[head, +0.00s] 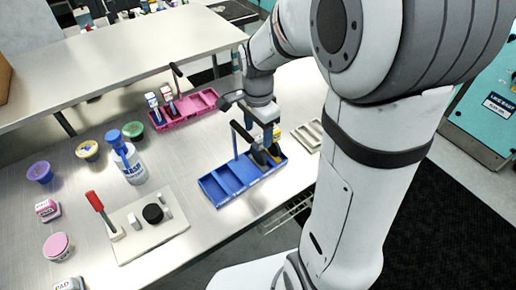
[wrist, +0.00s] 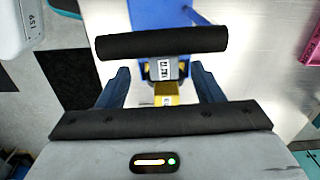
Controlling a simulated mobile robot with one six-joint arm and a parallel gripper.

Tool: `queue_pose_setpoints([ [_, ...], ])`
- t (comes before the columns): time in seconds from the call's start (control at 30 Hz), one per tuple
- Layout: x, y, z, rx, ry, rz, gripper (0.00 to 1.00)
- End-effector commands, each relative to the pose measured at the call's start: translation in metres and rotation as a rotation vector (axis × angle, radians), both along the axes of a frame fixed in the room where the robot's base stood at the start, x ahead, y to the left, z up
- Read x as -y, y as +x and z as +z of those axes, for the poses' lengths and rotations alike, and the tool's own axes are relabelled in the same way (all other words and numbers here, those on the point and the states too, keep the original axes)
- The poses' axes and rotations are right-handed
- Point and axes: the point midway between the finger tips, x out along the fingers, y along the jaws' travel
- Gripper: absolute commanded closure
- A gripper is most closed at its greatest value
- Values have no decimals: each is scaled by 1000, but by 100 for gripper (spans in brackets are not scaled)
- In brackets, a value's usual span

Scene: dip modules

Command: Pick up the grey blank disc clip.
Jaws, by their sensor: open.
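My gripper (head: 268,140) is low over the right end of a blue compartment tray (head: 222,186). A small grey piece with a white printed label (wrist: 163,69) shows between the fingertips, with a yellow block (wrist: 166,92) just nearer the palm. I cannot tell whether the fingers touch either piece. The grey piece may be the disc clip; its lower part is hidden. In the head view the gripper hides most of that tray end.
A black bar (wrist: 160,42) crosses above the grey piece in the wrist view. A pink tray (head: 190,108) with small upright pieces stands behind. A pale board (head: 140,232) with a red-handled tool and black disc lies left, near a blue-topped bottle (head: 130,168).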

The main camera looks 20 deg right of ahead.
Motion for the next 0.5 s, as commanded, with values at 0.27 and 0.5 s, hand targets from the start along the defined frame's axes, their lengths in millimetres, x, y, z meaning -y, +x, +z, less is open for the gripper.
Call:
queue_pose_setpoints([
  [0.27, 4, 4, -37, -5, 0, -5, 40],
  [0.5, 5, 5, -51, 0, 0, -7, 40],
])
